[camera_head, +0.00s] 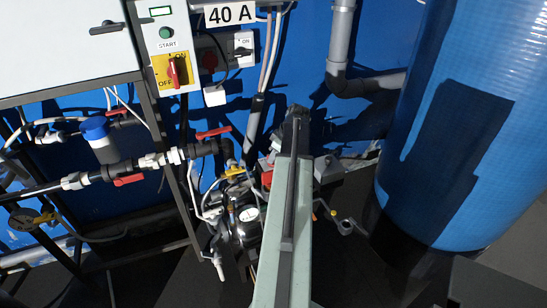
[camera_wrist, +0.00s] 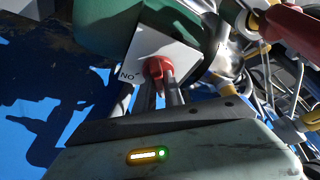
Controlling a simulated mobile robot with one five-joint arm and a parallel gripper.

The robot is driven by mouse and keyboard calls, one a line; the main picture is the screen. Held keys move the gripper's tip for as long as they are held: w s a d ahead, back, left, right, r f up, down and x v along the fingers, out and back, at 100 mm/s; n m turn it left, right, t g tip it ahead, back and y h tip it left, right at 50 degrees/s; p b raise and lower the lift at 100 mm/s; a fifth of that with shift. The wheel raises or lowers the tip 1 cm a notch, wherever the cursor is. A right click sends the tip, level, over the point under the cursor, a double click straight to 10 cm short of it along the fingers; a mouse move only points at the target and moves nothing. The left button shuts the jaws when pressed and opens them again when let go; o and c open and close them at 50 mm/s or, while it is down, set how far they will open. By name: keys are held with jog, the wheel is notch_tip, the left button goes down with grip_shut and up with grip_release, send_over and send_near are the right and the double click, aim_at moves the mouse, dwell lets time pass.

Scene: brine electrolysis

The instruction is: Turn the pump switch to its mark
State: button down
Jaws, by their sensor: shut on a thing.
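The pump switch is a red knob (camera_wrist: 157,66) on a pale plate (camera_wrist: 178,52) fixed to a dark green body, in the wrist view. The letters "ON" show upside down at the plate's left. My gripper (camera_wrist: 158,84) has its two dark fingers closed on the red knob from below in the picture. The fingers cover part of the knob, so its exact pointing and any mark cannot be made out.
A control box with a red switch on a yellow plate (camera_head: 174,71) hangs at upper left. A large blue tank (camera_head: 470,120) stands at the right.

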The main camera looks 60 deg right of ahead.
jog(key=m+h, duration=0.1)
jog(key=m, duration=0.3)
jog(key=shift+a+h, duration=0.1)
jog(key=shift+h, duration=0.3)
jog(key=m, duration=0.2)
jog(key=m+g+h, duration=0.1)
jog(key=m, duration=0.1)
jog(key=shift+m+h, duration=0.3)
jog(key=m+g+h, duration=0.1)
jog(key=m, duration=0.3)
jog(key=shift+m, duration=0.3)
jog(key=shift+m+g+h, duration=0.3)
jog(key=shift+m+g, duration=0.6)
jog(key=shift+m, duration=1)
jog(key=c, duration=1.4)
grip_release()
jog(key=shift+c, duration=0.2)
